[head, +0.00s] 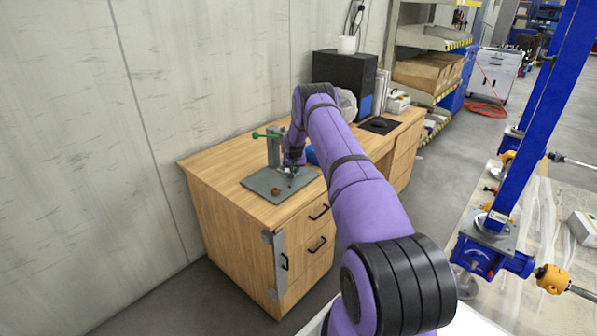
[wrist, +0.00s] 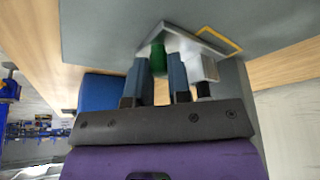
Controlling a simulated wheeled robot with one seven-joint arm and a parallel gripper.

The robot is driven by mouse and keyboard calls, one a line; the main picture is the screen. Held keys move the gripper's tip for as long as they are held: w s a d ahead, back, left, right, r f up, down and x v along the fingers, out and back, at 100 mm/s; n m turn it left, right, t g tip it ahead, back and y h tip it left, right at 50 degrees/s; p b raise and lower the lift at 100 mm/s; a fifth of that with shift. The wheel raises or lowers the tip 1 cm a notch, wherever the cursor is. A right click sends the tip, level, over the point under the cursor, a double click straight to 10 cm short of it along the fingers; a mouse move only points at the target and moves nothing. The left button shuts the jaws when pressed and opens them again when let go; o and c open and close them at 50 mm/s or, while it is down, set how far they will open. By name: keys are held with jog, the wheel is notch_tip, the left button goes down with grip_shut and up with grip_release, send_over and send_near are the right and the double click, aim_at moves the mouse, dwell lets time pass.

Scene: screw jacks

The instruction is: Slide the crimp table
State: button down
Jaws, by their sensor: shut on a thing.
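The crimp tool stands on a wooden desk in the head view, with a grey base plate (head: 262,187), a grey upright (head: 274,150) and a green lever (head: 266,136) pointing left. My gripper (head: 291,172) is low over the plate, beside the upright, its fingertips too small to make out there. In the wrist view my gripper (wrist: 159,65) is shut on a green knob (wrist: 158,60), next to a pale angled metal piece (wrist: 190,42) over the grey plate. I cannot tell for certain which part is the crimp table.
A small brown round thing (head: 275,191) lies on the plate. The wooden desk (head: 222,172) has a bare strip left of the plate and stands near a pale wall. A blue object (head: 312,155) is right of my gripper. A black box (head: 345,75) stands farther back.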

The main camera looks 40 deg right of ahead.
jog(key=shift+w+r, duration=0.1)
jog(key=shift+w, duration=0.3)
jog(key=c, duration=1.1)
grip_release()
jog(key=shift+w, duration=0.15)
jog(key=shift+o, duration=0.2)
jog(key=v, duration=1)
jog(key=shift+s+r, duration=0.2)
jog(key=shift+r, duration=0.15)
